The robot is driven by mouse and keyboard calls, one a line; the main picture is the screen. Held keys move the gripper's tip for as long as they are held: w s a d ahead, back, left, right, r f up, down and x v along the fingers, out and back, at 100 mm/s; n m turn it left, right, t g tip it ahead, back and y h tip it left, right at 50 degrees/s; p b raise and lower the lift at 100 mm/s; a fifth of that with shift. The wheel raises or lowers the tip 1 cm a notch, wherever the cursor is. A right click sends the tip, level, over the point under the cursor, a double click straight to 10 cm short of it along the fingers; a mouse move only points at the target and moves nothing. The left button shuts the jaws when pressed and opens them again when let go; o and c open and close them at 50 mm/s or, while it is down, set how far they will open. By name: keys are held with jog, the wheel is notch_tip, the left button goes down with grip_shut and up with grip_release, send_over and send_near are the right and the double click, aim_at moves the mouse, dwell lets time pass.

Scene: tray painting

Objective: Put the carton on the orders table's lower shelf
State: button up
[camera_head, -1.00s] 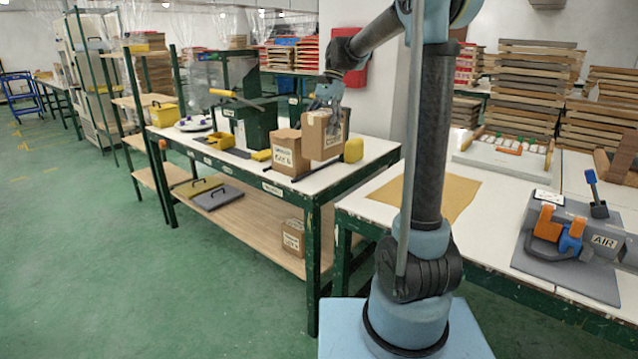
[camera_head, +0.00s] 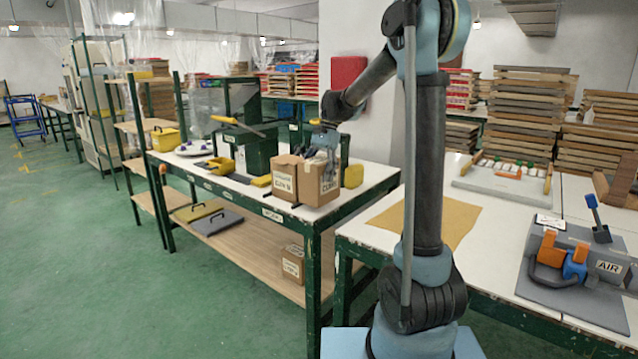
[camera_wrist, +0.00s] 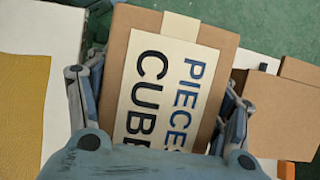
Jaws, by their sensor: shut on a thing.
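My gripper (camera_head: 326,142) is shut on a brown carton (camera_head: 318,184). In the wrist view the held carton (camera_wrist: 205,35) lies between the fingers, with a pale label reading "CUBE PIECES". It is upright at the front right of the orders table (camera_head: 375,190), its base at or just above the top; I cannot tell if it touches. A second labelled carton (camera_head: 284,180) stands close on its left. The table's lower shelf (camera_head: 245,245) is wooden and bears another small carton (camera_head: 292,263) near its right end.
Yellow and grey flat cases (camera_head: 216,221) lie on the shelf's left part; between them and the small carton the shelf is bare. A yellow object (camera_head: 353,176) stands right of the held carton. A green table leg (camera_head: 313,285) bounds the shelf's front right. Green floor is clear at left.

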aim_at(323, 158)
jog(key=shift+f, duration=1.4)
jog(key=o, duration=1.7)
jog(key=v, duration=1.2)
